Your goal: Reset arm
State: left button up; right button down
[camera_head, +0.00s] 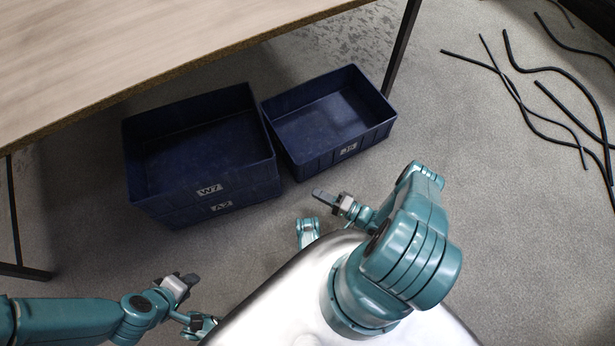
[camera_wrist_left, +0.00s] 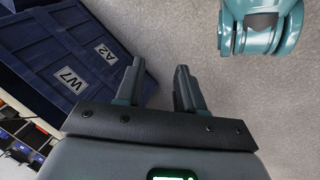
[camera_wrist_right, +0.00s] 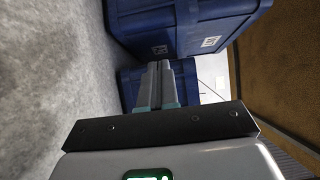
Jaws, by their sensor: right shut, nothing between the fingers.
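My left gripper (camera_head: 186,282) is at the lower left of the head view. In the left wrist view its two fingers (camera_wrist_left: 160,68) stand apart with nothing between them. My right gripper (camera_head: 325,197) is right of centre in the head view, in front of the blue bins. In the right wrist view its fingers (camera_wrist_right: 160,64) are together and empty. Neither gripper touches a bin.
A dark blue bin marked W7 (camera_head: 262,188), seemingly stacked on one marked A2, and another blue bin (camera_head: 375,135) stand on the grey floor. A wooden table (camera_head: 110,50) overhangs the upper left. Black cables (camera_head: 560,72) lie at the upper right.

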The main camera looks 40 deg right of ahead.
jog(key=shift+v, duration=1.65)
